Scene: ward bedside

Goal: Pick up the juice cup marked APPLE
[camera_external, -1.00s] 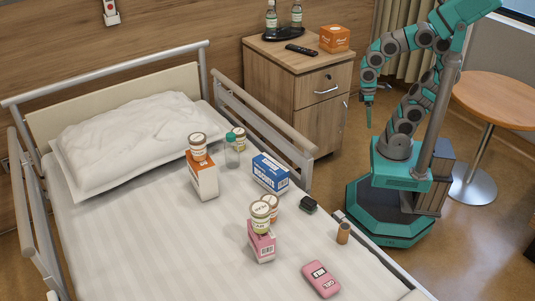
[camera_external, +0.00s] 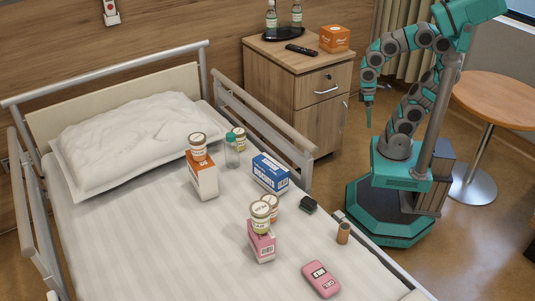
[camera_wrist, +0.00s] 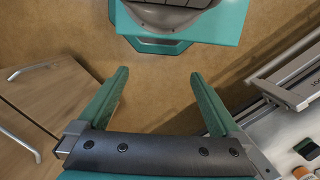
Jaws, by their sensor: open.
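Several small lidded cups with pale labels are on the bed; the lettering is too small to read, so I cannot tell which is APPLE. One cup (camera_external: 198,141) stands on an orange-and-white box (camera_external: 202,178). Another cup (camera_external: 239,138) is behind a clear green-capped bottle (camera_external: 232,154). A third cup (camera_external: 260,216) stands on a pink box (camera_external: 262,243), partly hiding one more cup (camera_external: 273,203) behind it. My gripper (camera_external: 368,115) hangs beside the bed, away from the cups. In the wrist view my gripper (camera_wrist: 158,73) is open and empty above the floor.
The bed rail (camera_external: 265,112) and bedside cabinet (camera_external: 310,92) stand near my arm. A round table (camera_external: 500,95) is at right.

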